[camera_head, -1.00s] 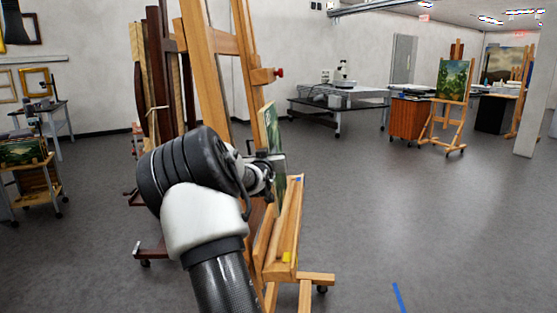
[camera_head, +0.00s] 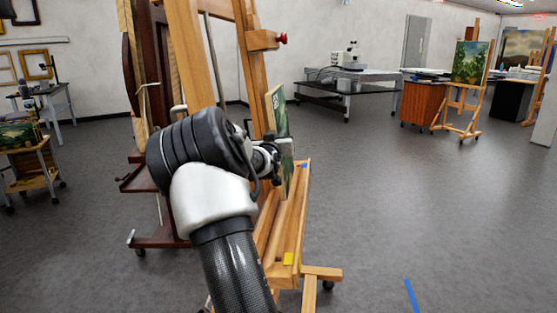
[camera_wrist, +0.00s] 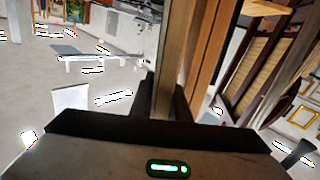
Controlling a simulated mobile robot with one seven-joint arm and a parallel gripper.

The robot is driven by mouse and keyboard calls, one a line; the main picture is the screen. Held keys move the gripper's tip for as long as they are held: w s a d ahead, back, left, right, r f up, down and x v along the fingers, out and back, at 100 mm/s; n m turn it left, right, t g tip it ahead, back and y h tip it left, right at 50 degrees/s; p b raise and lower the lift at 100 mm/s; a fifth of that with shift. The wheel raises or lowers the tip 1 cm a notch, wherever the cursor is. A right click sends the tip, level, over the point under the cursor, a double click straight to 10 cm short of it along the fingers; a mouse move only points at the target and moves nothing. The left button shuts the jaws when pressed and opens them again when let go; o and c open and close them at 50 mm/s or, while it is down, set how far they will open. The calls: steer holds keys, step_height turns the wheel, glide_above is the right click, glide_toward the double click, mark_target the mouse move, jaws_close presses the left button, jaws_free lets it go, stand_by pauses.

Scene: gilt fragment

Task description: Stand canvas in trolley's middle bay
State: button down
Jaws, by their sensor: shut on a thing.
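The canvas (camera_head: 280,112) is a thin panel with a green painted face, seen nearly edge-on in the head view. It stands upright just above or at the ledge (camera_head: 291,225) of a tall wooden easel; whether it touches the ledge I cannot tell. My gripper (camera_head: 276,158) is shut on its near edge. In the wrist view, my gripper (camera_wrist: 160,103) has a narrow wooden strip, seemingly the canvas edge (camera_wrist: 168,60), between its dark fingers. A wooden trolley (camera_head: 38,178) with a painting on it stands at the far left; its bays cannot be made out.
A dark wooden easel (camera_head: 165,175) stands close behind, left of my arm. A black table (camera_head: 345,88) and a cabinet (camera_head: 425,100) stand farther back. Another easel (camera_head: 462,115) holds a landscape. The grey floor at right is open, with blue tape (camera_head: 411,296).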

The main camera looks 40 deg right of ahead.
step_height(320, 180, down, 4)
steer(key=shift+r+b, duration=0.1)
steer(key=shift+b, duration=1.1)
steer(key=f+p+v, duration=0.1)
steer(key=p+v, duration=0.1)
steer(key=v, duration=0.8)
steer(key=w+a+f+p+v, duration=0.1)
steer(key=f+p+v, duration=0.1)
steer(key=v, duration=0.7)
steer(key=shift+a, duration=0.5)
steer(key=shift+w, duration=0.1)
